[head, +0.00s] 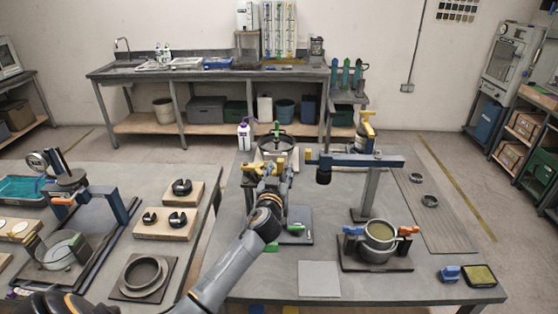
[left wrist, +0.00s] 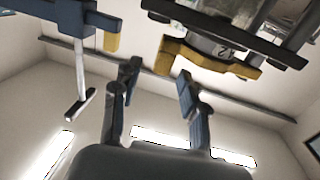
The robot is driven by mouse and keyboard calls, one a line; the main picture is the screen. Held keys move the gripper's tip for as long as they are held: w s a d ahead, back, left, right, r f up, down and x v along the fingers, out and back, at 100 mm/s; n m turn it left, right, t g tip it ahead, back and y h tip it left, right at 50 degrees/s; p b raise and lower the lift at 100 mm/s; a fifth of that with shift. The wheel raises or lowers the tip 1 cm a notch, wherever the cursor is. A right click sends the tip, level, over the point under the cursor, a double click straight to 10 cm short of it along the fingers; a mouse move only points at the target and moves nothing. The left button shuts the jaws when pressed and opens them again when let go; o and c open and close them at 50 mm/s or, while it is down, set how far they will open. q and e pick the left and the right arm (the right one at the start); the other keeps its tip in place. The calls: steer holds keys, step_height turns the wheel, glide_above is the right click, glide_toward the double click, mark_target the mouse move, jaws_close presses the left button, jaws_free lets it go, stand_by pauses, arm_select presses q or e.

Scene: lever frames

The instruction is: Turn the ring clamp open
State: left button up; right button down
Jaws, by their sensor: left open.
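My left gripper (head: 274,176) reaches in from the lower left over the middle table. In the left wrist view its two fingers (left wrist: 157,78) are spread with nothing between them. Just past it in the head view is a fixture with a dark ring (head: 277,142) on top and a yellow lever part (head: 249,172). A yellow lever (left wrist: 205,57) on a grey round body shows at the upper right of the left wrist view, apart from the fingers. The gripper hides part of the fixture. I cannot tell for sure that this is the ring clamp. My right gripper is not in view.
A blue overhead arm on a grey post (head: 370,193) stands right of the gripper. A ring-held pot (head: 380,240) with blue and orange levers sits front right. A flat grey plate (head: 319,278) lies near the front edge. The left table (head: 75,174) holds other fixtures.

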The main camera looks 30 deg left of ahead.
mark_target(280, 164)
arm_select(q)
steer(key=x, duration=0.3)
steer(key=shift+w+a+p, duration=0.2)
steer(key=shift+a+p, duration=0.05)
steer(key=shift+p, duration=0.05)
steer(key=shift+w+a, duration=0.1)
steer(key=shift+w, duration=0.25)
steer(key=c, duration=0.7)
jaws_close()
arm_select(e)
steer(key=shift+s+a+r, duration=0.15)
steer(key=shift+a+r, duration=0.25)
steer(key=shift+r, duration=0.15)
